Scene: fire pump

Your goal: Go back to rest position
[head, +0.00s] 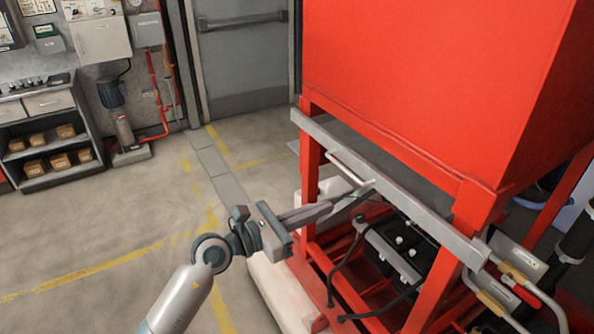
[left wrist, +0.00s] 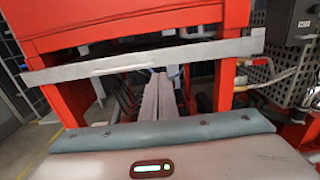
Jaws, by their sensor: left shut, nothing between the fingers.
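My left gripper (head: 352,198) reaches in from the lower left in the head view. It is shut and empty, its long fingers pointing at the red pump frame (head: 468,205). The tips are close to a grey crossbar (head: 405,163) and its short metal handle (head: 345,165); I cannot tell whether they touch. In the left wrist view the shut fingers (left wrist: 159,90) point at the crossbar (left wrist: 200,54), and their tips appear just below it. My right gripper is not in view.
A black battery (head: 408,240) with cables sits low inside the frame. Metal levers with red and yellow grips (head: 515,272) stand at the right. Open concrete floor (head: 110,225) lies to the left, with a shelf of small boxes (head: 50,150) and a grey door (head: 243,55) behind.

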